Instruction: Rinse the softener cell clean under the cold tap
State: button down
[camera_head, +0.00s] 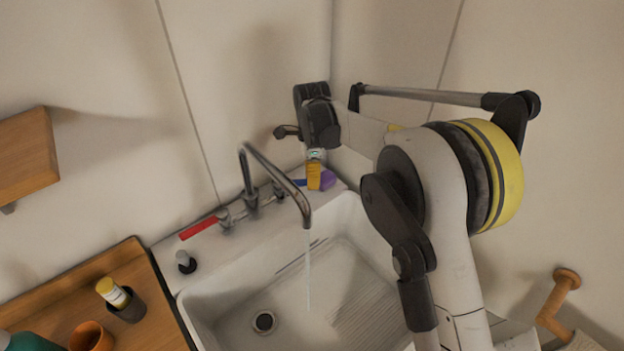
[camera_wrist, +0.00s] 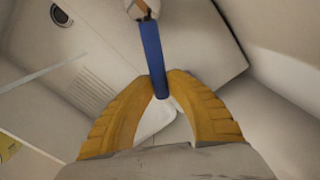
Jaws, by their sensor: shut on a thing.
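My gripper (camera_head: 313,185) is at the back right corner of the sink, its yellow fingers pointing down at the blue tap lever (camera_head: 300,182). In the wrist view the fingers (camera_wrist: 163,88) close on the end of this blue lever (camera_wrist: 153,55). The curved metal spout (camera_head: 275,172) hangs over the basin, and a thin stream of water (camera_head: 308,270) falls from it. The red tap lever (camera_head: 198,228) points left. A purple thing (camera_head: 328,179) sits right beside my fingers, partly hidden. I cannot pick out the softener cell with certainty.
The white sink (camera_head: 205,305) has a drain (camera_head: 264,321) and a ribbed floor patch. A wooden counter (camera_head: 130,258) at left holds a yellow-capped bottle in a dark cup (camera_head: 128,306) and an orange cup (camera_head: 90,337). Walls stand close behind and right of my arm.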

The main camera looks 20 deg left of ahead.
jog(key=c, duration=1.3)
grip_release()
jog(key=shift+c, duration=0.2)
notch_tip(320, 180, up, 12)
